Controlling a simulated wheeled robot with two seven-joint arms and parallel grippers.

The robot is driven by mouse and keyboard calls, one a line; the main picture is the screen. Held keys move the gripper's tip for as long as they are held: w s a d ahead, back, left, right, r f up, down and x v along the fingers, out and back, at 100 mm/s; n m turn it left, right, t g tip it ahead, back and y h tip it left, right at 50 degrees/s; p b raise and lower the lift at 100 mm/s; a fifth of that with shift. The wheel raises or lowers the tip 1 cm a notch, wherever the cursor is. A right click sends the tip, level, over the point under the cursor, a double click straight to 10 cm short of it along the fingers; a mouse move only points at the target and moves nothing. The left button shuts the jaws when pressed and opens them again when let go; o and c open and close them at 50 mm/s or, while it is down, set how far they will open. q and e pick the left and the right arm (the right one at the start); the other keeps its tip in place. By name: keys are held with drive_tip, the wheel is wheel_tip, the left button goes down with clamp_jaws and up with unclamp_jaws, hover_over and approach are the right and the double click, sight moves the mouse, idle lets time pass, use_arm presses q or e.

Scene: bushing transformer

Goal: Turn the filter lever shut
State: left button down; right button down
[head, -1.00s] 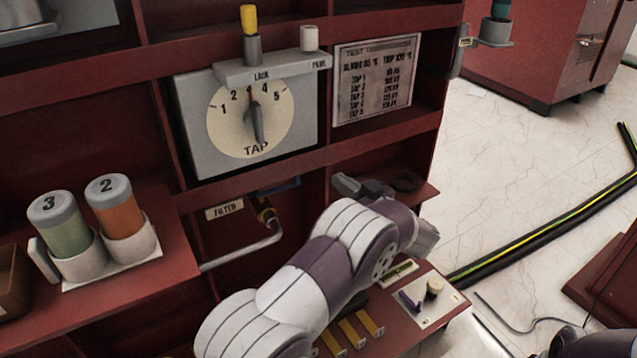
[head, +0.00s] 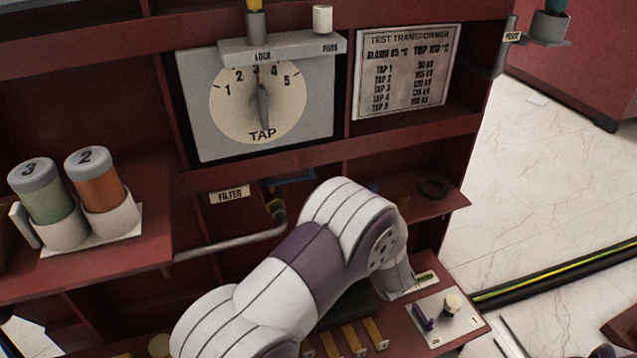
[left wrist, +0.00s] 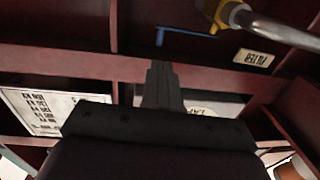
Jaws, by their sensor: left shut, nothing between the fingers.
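The FILTER label (head: 230,194) is on the red cabinet below the tap dial. A grey pipe (head: 240,242) runs below it to a fitting with yellow parts (head: 276,205). In the left wrist view the pipe (left wrist: 275,28), the yellow fitting (left wrist: 215,12) and the label (left wrist: 252,58) appear upside down at the upper right. A thin blue angled piece (left wrist: 172,34) lies beside the fitting; I cannot tell which part is the lever. My left gripper (left wrist: 160,72) is shut and empty, apart from the fitting in the picture. My arm hides it in the head view. My right gripper is not in view.
The tap dial panel (head: 195,110) and a printed plate (head: 405,70) are above. Green (head: 40,190) and orange (head: 98,180) canisters stand on the left shelf. A black ring (head: 434,188) lies on the right shelf. A small switch plate (head: 445,320) is below.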

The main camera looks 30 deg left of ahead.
sight(312, 171)
use_arm(q)
drive_tip(key=b+x, duration=0.4)
drive_tip(key=x, duration=0.5)
drive_tip(key=shift+a+f, duration=0.1)
drive_tip(key=shift+f, duration=0.05)
drive_tip(key=shift+w+a, duration=0.2)
drive_tip(key=shift+a, duration=0.05)
